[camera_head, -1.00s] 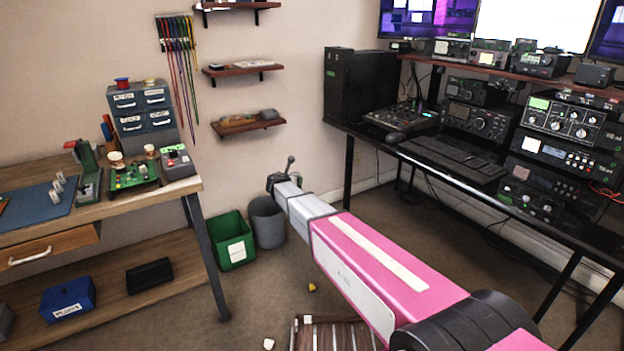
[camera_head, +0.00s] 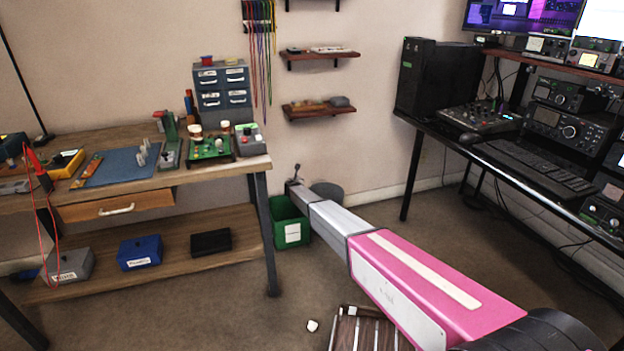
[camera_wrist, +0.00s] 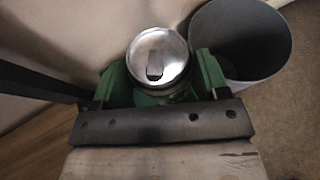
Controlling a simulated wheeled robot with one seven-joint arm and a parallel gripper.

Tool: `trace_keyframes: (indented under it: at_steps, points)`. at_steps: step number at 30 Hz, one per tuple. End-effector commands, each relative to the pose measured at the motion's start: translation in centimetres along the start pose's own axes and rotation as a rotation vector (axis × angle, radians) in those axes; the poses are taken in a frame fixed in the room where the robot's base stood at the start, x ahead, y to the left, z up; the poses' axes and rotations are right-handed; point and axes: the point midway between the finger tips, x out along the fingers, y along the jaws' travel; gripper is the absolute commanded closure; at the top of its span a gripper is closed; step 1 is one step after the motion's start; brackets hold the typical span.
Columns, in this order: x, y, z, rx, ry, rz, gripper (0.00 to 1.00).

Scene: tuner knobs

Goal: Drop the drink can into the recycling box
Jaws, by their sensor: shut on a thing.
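A drink can (camera_wrist: 157,55) with a silver top shows end-on in the wrist view, top facing the camera. My gripper (camera_head: 294,181) is shut on it; the can's lower body is mostly hidden. In the head view my gripper is over the back of the green recycling box (camera_head: 291,233), which has a white label and stands on the floor beside the workbench leg. Green also shows around the can in the wrist view, but I cannot tell how much of it is the box. The can cannot be made out in the head view.
A grey bin (camera_head: 328,189) stands right of the green box, partly behind my arm; it also shows in the wrist view (camera_wrist: 244,40). The workbench (camera_head: 190,182) is to the left, the radio desk (camera_head: 480,152) to the right. A slatted crate (camera_head: 350,335) lies in front.

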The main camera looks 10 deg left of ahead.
Motion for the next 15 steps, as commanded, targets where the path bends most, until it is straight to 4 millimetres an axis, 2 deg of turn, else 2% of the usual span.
trace_keyframes:
  at_steps: [1,6,10,15]
  points:
    - [1.3,1.4,-0.7,-0.008,0.002,0.017,0.54]
    - [2.9,4.1,-2.4,-0.024,0.007,0.059,0.54]
    - [3.4,5.0,-3.0,-0.030,0.009,0.073,0.54]
    - [3.8,5.1,-4.0,-0.031,0.010,0.076,0.54]
